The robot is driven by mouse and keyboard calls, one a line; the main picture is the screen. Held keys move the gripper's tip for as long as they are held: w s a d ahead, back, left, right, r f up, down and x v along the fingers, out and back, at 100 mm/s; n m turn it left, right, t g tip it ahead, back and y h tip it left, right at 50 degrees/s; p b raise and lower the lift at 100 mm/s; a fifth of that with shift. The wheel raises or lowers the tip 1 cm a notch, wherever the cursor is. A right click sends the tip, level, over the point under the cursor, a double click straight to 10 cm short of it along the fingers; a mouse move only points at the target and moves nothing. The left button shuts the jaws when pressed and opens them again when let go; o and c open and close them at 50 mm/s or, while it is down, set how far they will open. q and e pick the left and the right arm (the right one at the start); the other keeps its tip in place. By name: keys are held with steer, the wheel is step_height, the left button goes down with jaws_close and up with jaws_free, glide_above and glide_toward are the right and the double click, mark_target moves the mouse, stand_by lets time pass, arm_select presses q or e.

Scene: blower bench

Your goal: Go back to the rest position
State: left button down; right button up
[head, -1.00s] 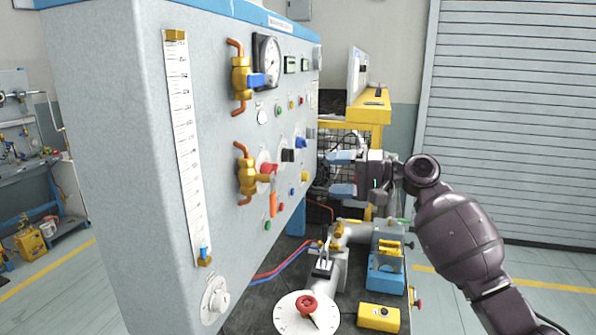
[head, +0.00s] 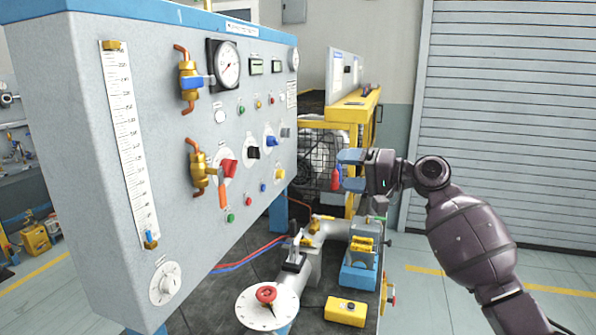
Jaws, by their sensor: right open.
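My right gripper (head: 345,171) is in the head view at the right of the blower bench panel (head: 240,150). Its two blue fingertips are apart, with nothing between them. It is clear of the panel, in front of the yellow bench (head: 352,113) and the wire mesh guard. My right arm reaches in from the lower right. My left gripper is not in view.
The panel carries brass valves (head: 190,82), a gauge (head: 229,64), and several knobs. Below my right gripper are a blue block (head: 360,275), a yellow box (head: 346,311) and a round dial with a red knob (head: 266,294). Open floor lies to the right, before the shutter (head: 515,120).

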steer(key=s+d+f+n+t+h, duration=0.1)
steer(key=s+d+f+t+h, duration=0.25)
steer(key=f, duration=0.35)
steer(key=s+d+f+n+t+h, duration=0.1)
steer(key=s+d+f+t+h, duration=0.2)
steer(key=f, duration=0.4)
steer(key=s+d+f+n+t+h, duration=0.1)
steer(key=s+d+f+t+h, duration=0.2)
steer(key=f, duration=0.4)
steer(key=s+d+f+g+h, duration=0.2)
steer(key=s+d+f+h, duration=0.1)
steer(key=s+f, duration=0.9)
steer(key=s+d+f+m+g+h, duration=0.1)
steer(key=s+d+f+g+h, duration=0.2)
steer(key=s+f, duration=1)
steer(key=s, duration=0.4)
steer(key=shift+s+d, duration=0.15)
steer(key=shift+s, duration=0.15)
